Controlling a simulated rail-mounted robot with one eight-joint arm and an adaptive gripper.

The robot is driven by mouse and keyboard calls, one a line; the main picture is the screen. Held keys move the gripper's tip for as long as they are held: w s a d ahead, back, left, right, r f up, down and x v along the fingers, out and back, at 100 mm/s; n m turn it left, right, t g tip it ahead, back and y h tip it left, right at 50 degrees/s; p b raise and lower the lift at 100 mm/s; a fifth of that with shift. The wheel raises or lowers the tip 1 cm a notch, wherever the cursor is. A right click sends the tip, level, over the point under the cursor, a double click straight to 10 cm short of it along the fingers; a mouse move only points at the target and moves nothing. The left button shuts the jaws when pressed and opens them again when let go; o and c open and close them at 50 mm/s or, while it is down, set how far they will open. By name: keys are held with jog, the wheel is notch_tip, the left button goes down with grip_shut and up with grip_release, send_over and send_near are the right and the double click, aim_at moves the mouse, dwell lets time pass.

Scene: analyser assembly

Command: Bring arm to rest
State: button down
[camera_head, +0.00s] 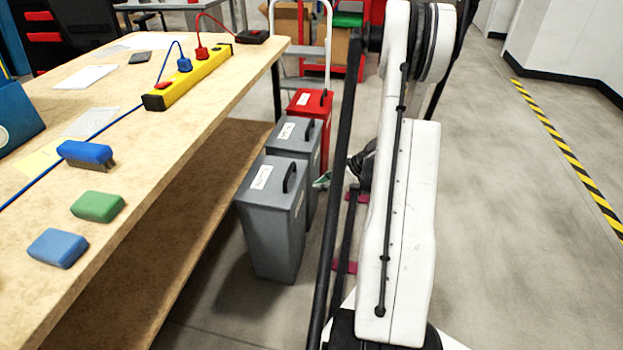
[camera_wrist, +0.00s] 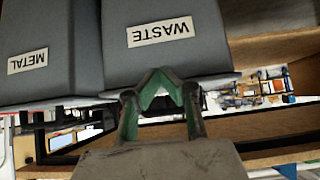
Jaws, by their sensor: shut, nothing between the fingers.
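My arm, white with black joints and cables, stands upright in the right half of the head view. My gripper (camera_head: 322,181) shows there only as a small greenish tip, mostly hidden behind the arm, just right of the grey bins. In the wrist view my gripper (camera_wrist: 160,80) has its green fingers brought together at the tips, with nothing held. The grey bin labelled WASTE (camera_wrist: 205,55) is right behind the fingertips in that view, its label upside down. I cannot tell whether the fingers touch it.
Two grey bins (camera_head: 262,235) and a red bin (camera_head: 322,105) stand beside the wooden table (camera_head: 190,130). A blue-handled brush (camera_head: 84,152), a green block (camera_head: 97,207), a blue block (camera_head: 57,248) and a yellow power strip (camera_head: 190,78) lie on it. The floor (camera_head: 510,200) at right is clear.

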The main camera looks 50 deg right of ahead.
jog(key=shift+s+d+f, duration=0.15)
jog(key=shift+s+f, duration=0.05)
jog(key=shift+s, duration=0.15)
jog(key=w+a+r+m+g+h, duration=0.15)
jog(key=w+a+r, duration=0.25)
jog(key=a+r, duration=0.7)
jog(key=w+a+r+m+g, duration=0.15)
jog(key=w+a+r, duration=0.25)
jog(key=a+r, duration=0.7)
jog(key=s+a+r+m+t+h, duration=0.1)
jog(key=s+a+r, duration=0.3)
jog(key=s+a, duration=0.6)
jog(key=s+a+r+m+h, duration=0.15)
jog(key=s+a+r, duration=0.35)
jog(key=a, duration=0.9)
notch_tip(320, 180, up, 17)
jog(key=p, duration=1.8)
jog(key=shift+s+n, duration=0.35)
jog(key=shift+s, duration=0.05)
jog(key=shift+d, duration=0.1)
